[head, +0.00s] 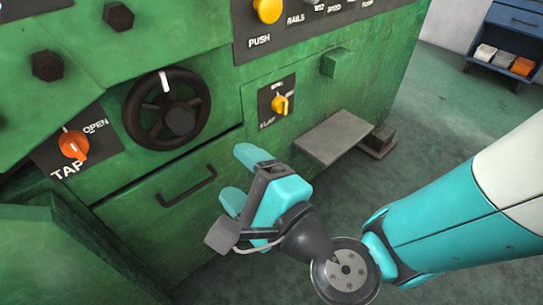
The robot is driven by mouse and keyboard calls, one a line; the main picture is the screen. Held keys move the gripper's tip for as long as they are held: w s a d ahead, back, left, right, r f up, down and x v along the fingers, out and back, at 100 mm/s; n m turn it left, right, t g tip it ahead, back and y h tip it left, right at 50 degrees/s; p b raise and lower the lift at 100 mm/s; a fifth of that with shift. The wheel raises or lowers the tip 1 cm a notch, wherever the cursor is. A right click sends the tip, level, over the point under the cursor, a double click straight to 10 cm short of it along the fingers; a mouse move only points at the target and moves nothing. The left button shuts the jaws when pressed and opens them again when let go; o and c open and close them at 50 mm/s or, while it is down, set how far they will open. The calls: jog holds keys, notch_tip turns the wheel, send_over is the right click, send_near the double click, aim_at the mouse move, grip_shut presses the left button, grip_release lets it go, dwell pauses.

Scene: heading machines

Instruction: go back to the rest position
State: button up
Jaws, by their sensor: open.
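My gripper (238,176) hangs in front of the green machine, near the picture's middle. Its two teal fingers are apart, with nothing between them. The fingertips point left toward the machine's front, right of the black drawer handle (187,186) and below right of the black handwheel (167,108). I cannot tell the exact gap between fingertips and machine, but no contact shows. My teal and white arm reaches in from the right.
The green machine (215,95) carries an orange TAP knob (74,145), a yellow FLAP switch (280,104) and a yellow PUSH button (268,10). A grey step plate (333,136) juts out behind my gripper. A blue shelf (512,40) stands far right. Open floor lies between.

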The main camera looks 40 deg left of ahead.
dwell(0.3)
jog(key=w+d+r+n+g+h, duration=0.2)
jog(key=w+d+r+n, duration=0.15)
jog(key=d+n, duration=0.25)
jog(key=w+d+r+n+g+h, duration=0.1)
jog(key=w+d+r+n+h, duration=0.15)
jog(key=d+r+n, duration=0.35)
jog(key=d+f+n+t+h, duration=0.2)
jog(key=d+h, duration=0.7)
jog(key=d, duration=1.6)
notch_tip(320, 180, up, 19)
jog(key=g+p, duration=0.1)
jog(key=p, duration=1.8)
jog(key=shift+s+d+p, duration=0.3)
jog(key=shift+s+p, duration=0.05)
jog(key=shift+s, duration=0.1)
